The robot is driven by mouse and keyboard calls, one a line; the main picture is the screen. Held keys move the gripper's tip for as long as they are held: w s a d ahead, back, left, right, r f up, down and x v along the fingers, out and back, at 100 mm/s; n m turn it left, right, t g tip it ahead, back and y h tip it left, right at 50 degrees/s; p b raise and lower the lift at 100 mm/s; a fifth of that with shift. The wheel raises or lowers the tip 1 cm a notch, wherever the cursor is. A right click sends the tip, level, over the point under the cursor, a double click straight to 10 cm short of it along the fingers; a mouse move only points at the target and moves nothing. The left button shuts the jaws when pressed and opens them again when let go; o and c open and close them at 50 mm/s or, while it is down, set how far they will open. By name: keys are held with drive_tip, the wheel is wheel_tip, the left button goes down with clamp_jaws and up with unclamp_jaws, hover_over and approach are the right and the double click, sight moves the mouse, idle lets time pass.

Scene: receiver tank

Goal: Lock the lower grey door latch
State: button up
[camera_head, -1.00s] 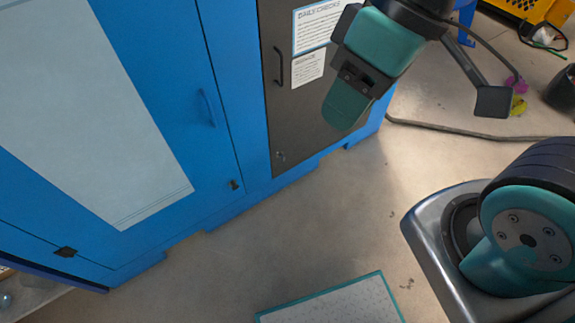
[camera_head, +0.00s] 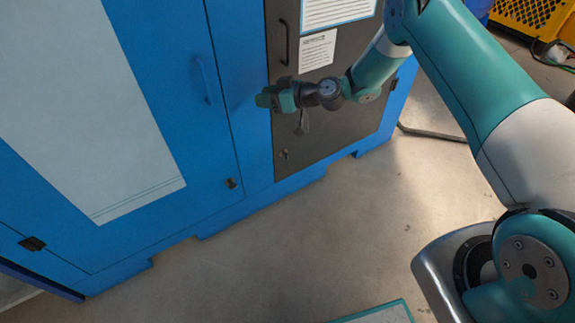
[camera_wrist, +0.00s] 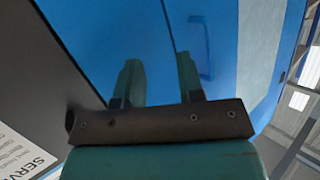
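The dark grey door (camera_head: 345,122) is the right-hand part of the blue cabinet and looks shut. Its lower latch (camera_head: 284,154) is a small fitting near the bottom left corner of that door; its exact turn is too small to tell. My gripper (camera_head: 262,100) is above and a little left of the latch, apart from it, pointing left across the door's left edge. In the wrist view my gripper (camera_wrist: 159,78) has two green fingers spread apart with nothing between them. The grey door (camera_wrist: 45,85) shows there at left; the latch does not show.
A blue door (camera_head: 165,90) with a blue handle (camera_head: 205,80) and a small dark latch (camera_head: 231,183) is left of the grey door. A black handle (camera_head: 284,42) and paper signs (camera_head: 317,50) are higher on the grey door. The floor (camera_head: 270,250) in front is clear.

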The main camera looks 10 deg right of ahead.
drive_tip(key=d+f+m+t+h+b, duration=0.1)
drive_tip(key=d+f+t+b, duration=0.25)
drive_tip(key=f, duration=0.75)
drive_tip(key=d+f+m+t+h+b, duration=0.15)
drive_tip(key=d+f, duration=0.25)
drive_tip(key=f, duration=0.7)
drive_tip(key=m+t+h+b, duration=0.4)
approach(288, 157)
drive_tip(key=w+b, duration=0.1)
drive_tip(key=b, duration=0.8)
drive_tip(key=w+b, duration=0.1)
drive_tip(key=b, duration=0.8)
drive_tip(key=shift+a+f+b, duration=0.15)
drive_tip(key=shift+f+b, duration=0.1)
drive_tip(key=shift+b, duration=0.1)
drive_tip(key=b, duration=0.2)
drive_tip(key=shift+w+a+b, duration=0.1)
drive_tip(key=shift+b, duration=0.25)
drive_tip(key=shift+r+b+x, duration=0.2)
drive_tip(key=shift+b+x, duration=0.35)
drive_tip(key=shift+x, duration=1.6)
drive_tip(key=shift+r+b+x, duration=0.2)
drive_tip(key=shift+b+x, duration=0.3)
drive_tip(key=shift+x, duration=1.65)
clamp_jaws()
